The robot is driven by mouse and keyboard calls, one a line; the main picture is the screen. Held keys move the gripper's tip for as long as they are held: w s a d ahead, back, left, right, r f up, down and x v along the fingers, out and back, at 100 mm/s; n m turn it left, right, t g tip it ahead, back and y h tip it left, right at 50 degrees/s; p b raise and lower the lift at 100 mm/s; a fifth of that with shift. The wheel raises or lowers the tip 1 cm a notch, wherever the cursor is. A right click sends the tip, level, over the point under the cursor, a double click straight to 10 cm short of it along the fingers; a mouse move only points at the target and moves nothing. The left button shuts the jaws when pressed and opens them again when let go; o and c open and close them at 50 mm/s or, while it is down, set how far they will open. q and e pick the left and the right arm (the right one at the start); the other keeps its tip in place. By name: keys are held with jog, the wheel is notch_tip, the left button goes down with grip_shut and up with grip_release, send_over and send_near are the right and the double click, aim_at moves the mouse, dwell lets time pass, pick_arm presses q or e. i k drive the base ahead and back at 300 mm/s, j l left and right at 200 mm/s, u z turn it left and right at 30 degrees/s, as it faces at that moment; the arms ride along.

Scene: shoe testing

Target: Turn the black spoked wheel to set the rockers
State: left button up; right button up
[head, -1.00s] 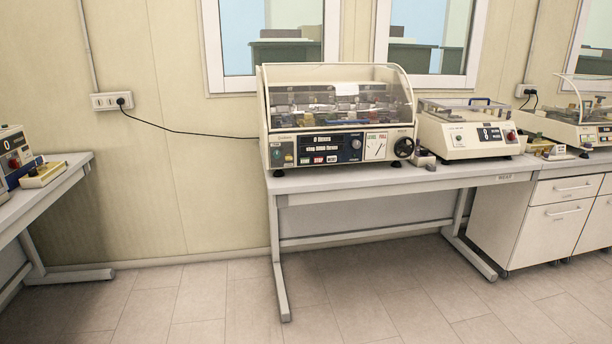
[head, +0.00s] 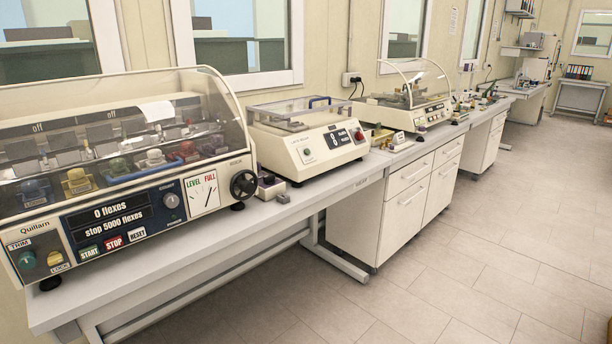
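The black spoked wheel (head: 243,184) is on the right end of the front panel of a cream flexing machine (head: 120,160). Beside it is a white dial (head: 202,193) marked LEVEL and FULL, with a needle. The rockers (head: 95,140) sit in a row under a clear curved cover (head: 215,100), with coloured clamps below them. The display (head: 110,213) reads "0 flexes" and "stop 5000 flexes". Neither of my grippers is in the head view.
The machine stands on a grey bench (head: 180,250). A second cream machine (head: 305,140) with a clear lid is to its right, with small blocks (head: 270,187) between them. White drawer cabinets (head: 400,200) follow. The tiled floor (head: 450,270) in front is clear.

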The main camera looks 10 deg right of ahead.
aim_at(246, 186)
jog(key=i+l, duration=0.3)
jog(key=i, duration=0.15)
jog(key=i+l+z, duration=0.15)
jog(key=i+l, duration=0.2)
jog(key=i, duration=0.1)
